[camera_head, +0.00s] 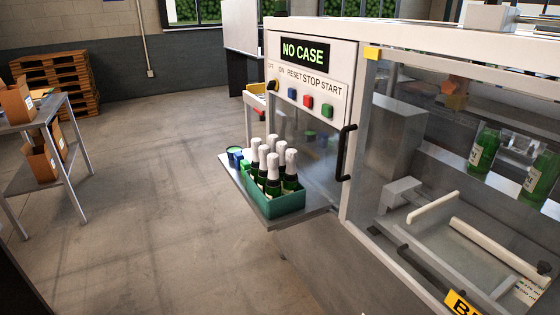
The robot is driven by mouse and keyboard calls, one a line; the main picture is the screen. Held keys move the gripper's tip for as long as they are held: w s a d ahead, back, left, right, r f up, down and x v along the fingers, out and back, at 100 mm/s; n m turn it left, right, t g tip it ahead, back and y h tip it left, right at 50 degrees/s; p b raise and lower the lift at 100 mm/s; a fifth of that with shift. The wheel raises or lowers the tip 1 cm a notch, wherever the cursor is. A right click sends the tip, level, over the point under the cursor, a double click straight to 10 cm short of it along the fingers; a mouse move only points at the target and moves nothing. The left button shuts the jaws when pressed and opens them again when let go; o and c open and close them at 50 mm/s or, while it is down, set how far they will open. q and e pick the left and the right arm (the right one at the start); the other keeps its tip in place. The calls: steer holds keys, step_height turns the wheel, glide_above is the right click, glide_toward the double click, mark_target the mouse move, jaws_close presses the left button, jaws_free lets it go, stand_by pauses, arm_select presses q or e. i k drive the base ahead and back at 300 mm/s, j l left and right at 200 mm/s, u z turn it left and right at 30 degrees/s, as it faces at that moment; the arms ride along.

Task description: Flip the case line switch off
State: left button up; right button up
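The case line switch (271,86) is a small dark and yellow rotary knob at the left end of the white control panel (344,60). It sits below the OFF and ON labels; which one it points to is too small to tell. To its right are a blue button (292,93), a red button (308,101) and a green button (326,110), under the labels RESET, STOP and START. The display (305,53) above reads NO CASE in green. Neither of my grippers shows in the head view.
Below the panel, a shelf (262,216) juts out with a green case (290,203) of several foil-topped bottles. A black door handle (344,153) protrudes nearby. Green bottles (483,150) stand behind glass at right. A cart (85,150) stands left; the floor (165,190) between is clear.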

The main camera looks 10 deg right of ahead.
mark_target(274, 84)
steer(key=i+j+z, duration=0.15)
steer(key=j+z, duration=0.2)
steer(key=i+j+z, duration=0.1)
steer(key=j+z, duration=0.25)
steer(key=i+j+z, duration=0.1)
steer(key=j, duration=0.75)
steer(key=i+j+z, duration=0.1)
steer(key=j, duration=0.8)
